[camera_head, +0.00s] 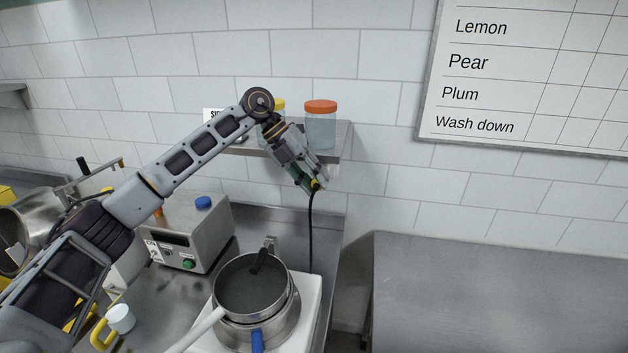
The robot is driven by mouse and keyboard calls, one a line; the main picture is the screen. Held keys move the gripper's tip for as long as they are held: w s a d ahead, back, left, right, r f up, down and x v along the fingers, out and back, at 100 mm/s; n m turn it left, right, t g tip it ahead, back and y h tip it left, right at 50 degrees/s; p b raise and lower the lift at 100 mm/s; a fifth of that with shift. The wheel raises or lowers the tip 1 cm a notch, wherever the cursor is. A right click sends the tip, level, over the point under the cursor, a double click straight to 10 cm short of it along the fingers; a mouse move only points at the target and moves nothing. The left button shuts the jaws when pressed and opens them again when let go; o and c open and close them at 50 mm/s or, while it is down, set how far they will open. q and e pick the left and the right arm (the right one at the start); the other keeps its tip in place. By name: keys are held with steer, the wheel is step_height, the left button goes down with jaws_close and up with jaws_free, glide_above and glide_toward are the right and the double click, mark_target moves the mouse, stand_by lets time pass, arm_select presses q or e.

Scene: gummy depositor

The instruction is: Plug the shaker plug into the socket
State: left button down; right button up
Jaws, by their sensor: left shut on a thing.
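My left gripper (310,182) is shut on the shaker plug (317,186), a small dark and yellow piece between its fingertips. The fingers cover most of the plug. It is held up in front of the tiled wall, just below the right end of the wall shelf. A black cable (311,235) hangs from the plug down behind the white-topped unit with the pot. I cannot make out the socket. My right gripper is not in view.
A steel pot (252,290) stands on a white unit (309,318) below the gripper. A grey control box (184,236) stands left of it. A wall shelf (340,146) holds an orange-lidded jar (320,128). A bare steel table (490,295) is at right.

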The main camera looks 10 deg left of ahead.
arm_select(q)
steer(key=shift+w, duration=0.5)
steer(key=shift+w+r, duration=0.1)
steer(key=shift+r, duration=0.2)
stand_by(1.1)
